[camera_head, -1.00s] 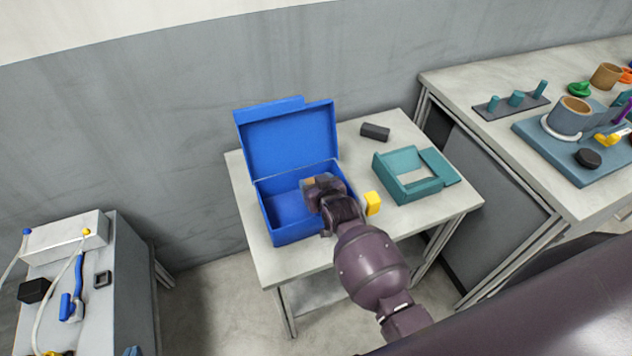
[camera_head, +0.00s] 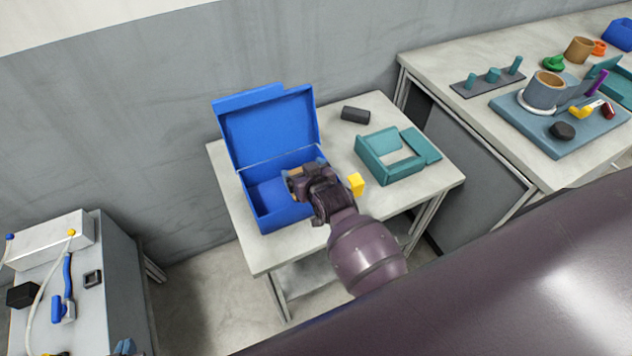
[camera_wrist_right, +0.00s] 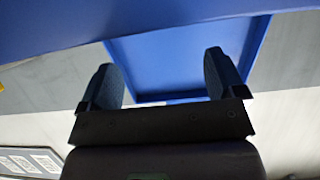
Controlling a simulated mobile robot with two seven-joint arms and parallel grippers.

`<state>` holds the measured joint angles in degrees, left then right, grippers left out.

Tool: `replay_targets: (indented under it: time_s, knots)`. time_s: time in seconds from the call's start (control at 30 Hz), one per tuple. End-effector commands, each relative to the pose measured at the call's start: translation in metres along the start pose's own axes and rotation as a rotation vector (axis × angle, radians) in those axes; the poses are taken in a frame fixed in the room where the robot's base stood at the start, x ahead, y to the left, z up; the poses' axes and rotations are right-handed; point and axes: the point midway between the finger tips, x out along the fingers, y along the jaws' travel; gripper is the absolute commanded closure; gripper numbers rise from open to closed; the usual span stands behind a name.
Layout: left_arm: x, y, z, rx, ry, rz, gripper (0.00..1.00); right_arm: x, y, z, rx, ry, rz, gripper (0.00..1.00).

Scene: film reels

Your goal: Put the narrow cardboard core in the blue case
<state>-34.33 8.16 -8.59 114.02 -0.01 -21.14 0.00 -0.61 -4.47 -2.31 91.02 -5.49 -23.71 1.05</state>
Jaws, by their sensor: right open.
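The blue case (camera_head: 254,205) stands open on the small table, its lid raised at the back. My right gripper (camera_head: 295,177) is over the right part of the case and hides some of its inside. In the right wrist view its two dark fingers (camera_wrist_right: 165,80) are apart, with nothing seen between them but blue surfaces behind. A small tan patch (camera_head: 294,171) shows at the fingertips in the head view; I cannot tell whether it is the narrow cardboard core. Wide tan cylinders (camera_head: 580,50) stand on the right table.
A teal open box (camera_head: 372,163), a dark block (camera_head: 355,115) and a yellow block (camera_head: 356,184) are on the small table. A blue-grey board (camera_head: 590,138) with a tan-topped cylinder is on the right table. A grey cabinet (camera_head: 105,265) stands at left.

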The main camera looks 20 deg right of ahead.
Motion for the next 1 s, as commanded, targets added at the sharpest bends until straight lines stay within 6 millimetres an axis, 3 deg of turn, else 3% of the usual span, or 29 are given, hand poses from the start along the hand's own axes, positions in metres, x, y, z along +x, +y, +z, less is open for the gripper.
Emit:
replay_targets:
  time_s: [0.4, 0.77, 0.87, 1.0]
  knots:
    - [-0.005, -0.001, -0.005, -0.001, -0.001, -0.001, 1.0, -0.07, 0.0, 0.0, 0.001, 0.0, 0.0, 0.11]
    - [-0.006, -0.001, -0.007, -0.001, 0.0, -0.001, 1.0, -0.088, 0.0, 0.001, 0.0, 0.0, 0.0, 0.11]
    - [-0.005, -0.001, -0.007, 0.0, 0.0, -0.001, 1.0, -0.095, 0.007, 0.01, -0.006, -0.01, 0.005, 0.11]
    - [-0.005, -0.001, -0.007, 0.0, 0.001, -0.001, 1.0, -0.126, 0.031, 0.047, -0.029, -0.049, 0.023, 0.11]
